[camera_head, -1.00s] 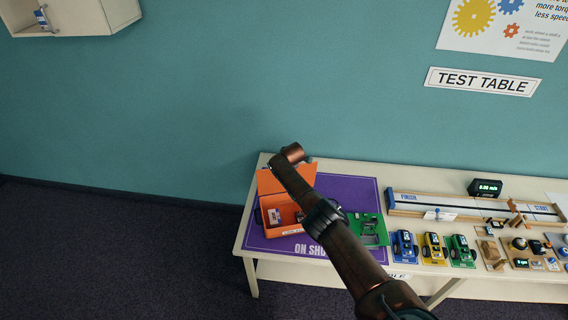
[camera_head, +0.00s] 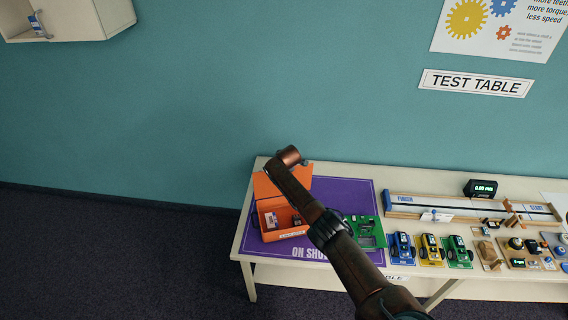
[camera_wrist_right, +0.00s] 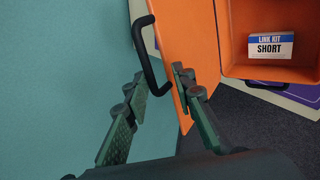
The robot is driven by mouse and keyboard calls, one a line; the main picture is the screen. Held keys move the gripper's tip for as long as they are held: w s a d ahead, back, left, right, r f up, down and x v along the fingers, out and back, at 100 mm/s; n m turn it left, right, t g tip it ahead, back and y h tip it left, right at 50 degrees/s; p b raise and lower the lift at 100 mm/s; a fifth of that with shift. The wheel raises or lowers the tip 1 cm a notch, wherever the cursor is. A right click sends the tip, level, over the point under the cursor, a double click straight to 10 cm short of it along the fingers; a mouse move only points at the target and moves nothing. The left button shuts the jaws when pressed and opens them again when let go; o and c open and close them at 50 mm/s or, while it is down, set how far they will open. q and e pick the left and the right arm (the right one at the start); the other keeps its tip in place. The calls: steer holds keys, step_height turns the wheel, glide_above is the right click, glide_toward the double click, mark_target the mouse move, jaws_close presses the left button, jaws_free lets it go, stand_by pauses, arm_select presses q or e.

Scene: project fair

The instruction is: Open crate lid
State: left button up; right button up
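The orange crate (camera_head: 270,234) stands on the left part of the table, its inside showing. Its orange lid (camera_head: 264,187) is raised at the crate's back, partly hidden by my right arm in the head view. In the right wrist view the lid (camera_wrist_right: 188,40) has a black handle (camera_wrist_right: 148,62) on its outer side. My right gripper (camera_wrist_right: 159,77) is open, with its fingers apart on either side of the handle's lower end. The right finger is by the lid's edge; contact cannot be told. My left gripper is not in view.
A white card marked LINK KIT SHORT (camera_wrist_right: 270,45) is inside the crate. The crate stands on a purple mat (camera_head: 350,197). A green board (camera_head: 368,232), small cars (camera_head: 430,248) and a track (camera_head: 470,207) are to the right. The teal wall (camera_head: 180,110) is close behind.

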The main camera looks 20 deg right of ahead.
steer(key=d+v, duration=0.1)
steer(key=v, duration=0.9)
steer(key=shift+s+a+r, duration=0.15)
steer(key=shift+a+r, duration=0.15)
steer(key=shift+c, duration=0.3)
